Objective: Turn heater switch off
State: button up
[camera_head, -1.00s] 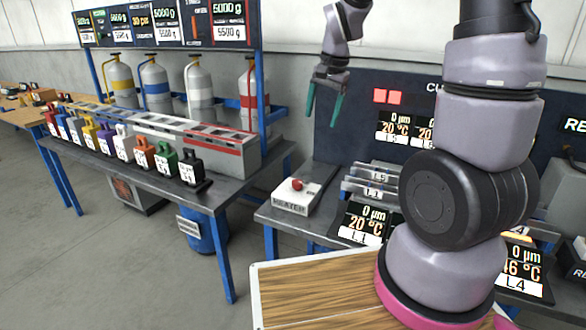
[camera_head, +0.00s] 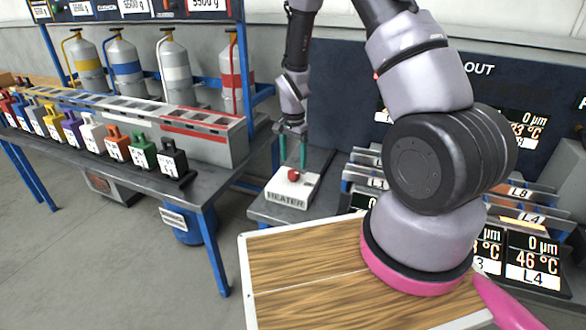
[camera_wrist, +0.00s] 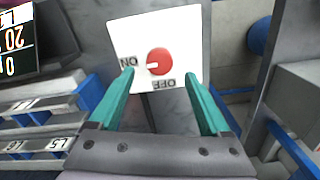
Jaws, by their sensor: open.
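The heater switch is a white box (camera_head: 292,190) marked HEATER with a round red knob (camera_head: 293,175) on top, on the grey table. In the wrist view the knob (camera_wrist: 160,61) has a white mark pointing left to ON; OFF is printed on the side nearer my gripper. My gripper (camera_head: 293,163) has green fingers pointing down, open and empty, just above or behind the knob. In the wrist view the fingers (camera_wrist: 160,78) lie to the left and right of the knob with clear gaps. I cannot tell their exact height over it.
Slotted racks (camera_head: 365,170) and displays (camera_head: 532,262) stand right of the switch. A bench at left holds several coloured weights (camera_head: 117,146) and a long red-and-grey unit (camera_head: 205,138). Gas cylinders (camera_head: 175,80) stand behind it.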

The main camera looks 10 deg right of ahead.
aim_at(293, 172)
jog(key=shift+f, duration=2.3)
jog(key=shift+c, duration=0.3)
grip_shut()
